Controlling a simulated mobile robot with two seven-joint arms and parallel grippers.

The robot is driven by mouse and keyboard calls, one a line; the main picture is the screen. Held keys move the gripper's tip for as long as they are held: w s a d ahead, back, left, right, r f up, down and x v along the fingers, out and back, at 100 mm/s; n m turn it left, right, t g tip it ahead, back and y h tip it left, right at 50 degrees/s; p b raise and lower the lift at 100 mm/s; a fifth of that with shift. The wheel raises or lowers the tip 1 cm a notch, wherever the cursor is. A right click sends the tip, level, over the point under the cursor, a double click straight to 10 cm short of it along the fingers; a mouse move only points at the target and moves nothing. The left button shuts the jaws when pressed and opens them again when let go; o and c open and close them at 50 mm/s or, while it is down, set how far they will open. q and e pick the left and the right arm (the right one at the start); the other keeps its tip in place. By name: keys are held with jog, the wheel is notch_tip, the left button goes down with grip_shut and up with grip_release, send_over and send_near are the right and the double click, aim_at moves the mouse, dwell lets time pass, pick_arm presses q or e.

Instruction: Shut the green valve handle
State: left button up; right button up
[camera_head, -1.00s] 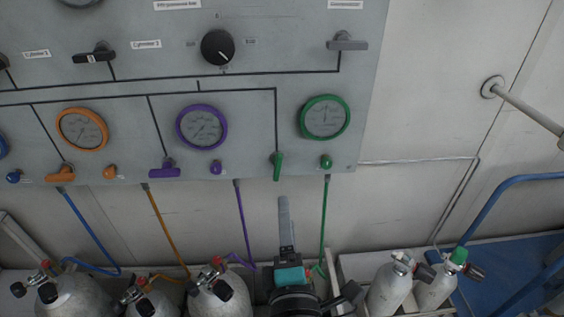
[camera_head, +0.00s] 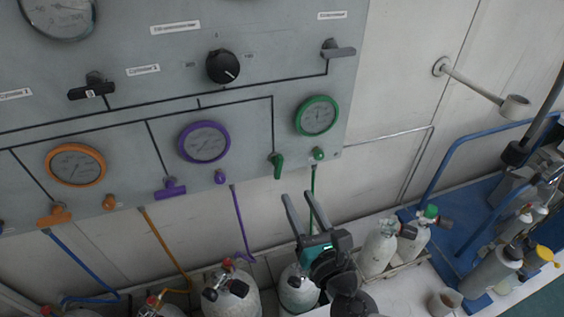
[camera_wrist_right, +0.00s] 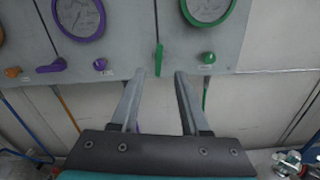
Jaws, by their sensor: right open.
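The green valve handle (camera_head: 277,166) hangs vertically at the lower right of the grey panel, below and left of the green-rimmed gauge (camera_head: 317,116). It also shows upright in the right wrist view (camera_wrist_right: 159,58), just above the gap between my fingers. A small green knob (camera_head: 319,154) sits to its right. My right gripper (camera_head: 303,195) is open and empty, below the handle and apart from it, with its two fingers pointing up toward the panel; the wrist view shows them spread (camera_wrist_right: 157,75). My left gripper is in no view.
A purple lever (camera_head: 170,190) and an orange lever (camera_head: 54,215) sit horizontal further left on the panel. Colored hoses run down to grey cylinders (camera_head: 231,292) along the wall. A blue rail (camera_head: 440,165) and more cylinders stand at right. Space in front of the handle looks clear.

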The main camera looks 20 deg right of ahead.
aim_at(281, 165)
jog(key=w, duration=0.3)
jog(key=w+p, duration=0.1)
jog(key=w, duration=0.7)
jog(key=shift+a, duration=0.25)
jog(key=shift+c, duration=0.3)
grip_shut()
